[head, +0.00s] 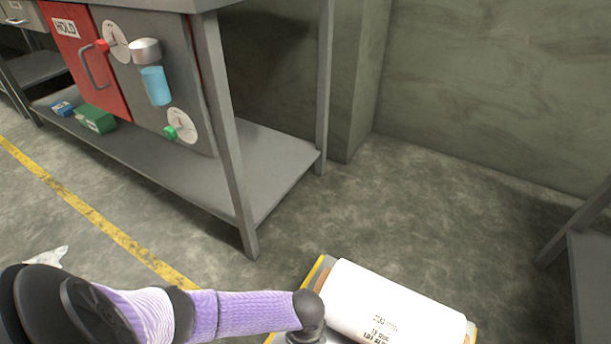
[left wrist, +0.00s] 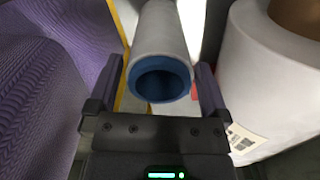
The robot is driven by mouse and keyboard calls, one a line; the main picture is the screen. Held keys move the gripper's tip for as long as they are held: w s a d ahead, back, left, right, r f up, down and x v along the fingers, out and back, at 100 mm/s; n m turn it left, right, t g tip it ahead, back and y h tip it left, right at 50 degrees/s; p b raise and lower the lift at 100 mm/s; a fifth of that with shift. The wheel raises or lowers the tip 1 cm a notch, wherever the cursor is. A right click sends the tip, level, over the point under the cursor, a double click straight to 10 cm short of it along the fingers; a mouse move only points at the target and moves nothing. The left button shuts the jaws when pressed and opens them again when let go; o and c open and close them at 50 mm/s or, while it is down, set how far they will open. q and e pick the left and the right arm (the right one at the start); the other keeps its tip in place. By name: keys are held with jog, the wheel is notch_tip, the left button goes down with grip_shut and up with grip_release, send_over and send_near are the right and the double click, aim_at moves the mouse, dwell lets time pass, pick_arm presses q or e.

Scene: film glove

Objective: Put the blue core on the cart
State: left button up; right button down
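The blue core (left wrist: 160,82) shows in the left wrist view as a pale grey tube with a blue ring at its near end. It lies between the two fingers of my left gripper (left wrist: 160,88), pointing away from me. Narrow gaps show between the tube and the fingers, so the gripper looks open around it. The cart (head: 316,271) has yellow edges and stands at the bottom of the head view. My left arm reaches over it, and its gripper and the core are hidden there. My right gripper is not in view.
A large white roll (head: 392,304) with printed text lies on the cart. It stands close to the right of my left gripper in the wrist view (left wrist: 268,75). A metal bench (head: 240,170) with a red door is behind left. The floor behind the cart is clear.

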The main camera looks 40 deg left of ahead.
pick_arm(q)
notch_tip(320, 180, up, 12)
jog(key=p, duration=0.9)
jog(key=shift+r, duration=0.25)
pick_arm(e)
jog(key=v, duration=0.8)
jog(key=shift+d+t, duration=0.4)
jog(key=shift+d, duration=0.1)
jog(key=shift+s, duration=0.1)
